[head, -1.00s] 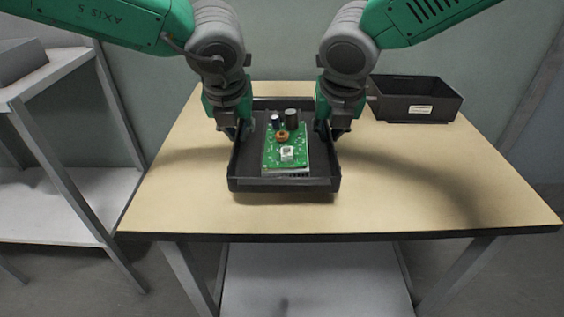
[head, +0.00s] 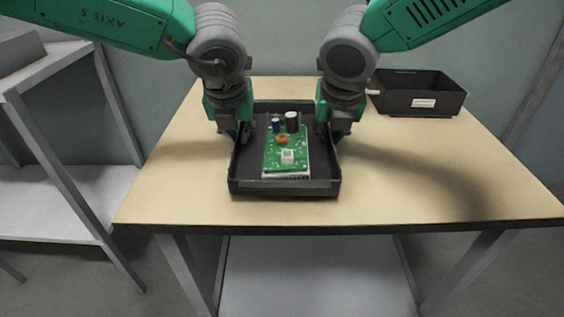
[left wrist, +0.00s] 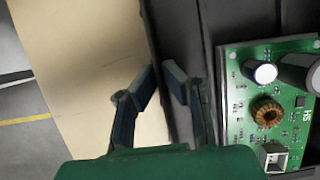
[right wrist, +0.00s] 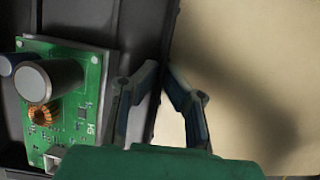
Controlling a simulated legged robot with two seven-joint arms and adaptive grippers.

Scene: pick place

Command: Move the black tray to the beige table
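The black tray (head: 285,188) is level over the front middle of the beige table (head: 420,185), low on or just above its top; I cannot tell which. A green circuit board (head: 271,160) lies in it; it also shows in both wrist views. My left gripper (head: 246,130) is at the tray's left side wall, its fingers (left wrist: 160,75) close together on either side of the wall. My right gripper (head: 327,130) is at the right side wall, its fingers (right wrist: 162,72) likewise around it. Both look shut on the walls.
A second black bin (head: 420,103) with a white label stands at the back right of the beige table. A grey shelf table (head: 50,75) with a grey box (head: 18,50) is at the left. The table's right front is clear.

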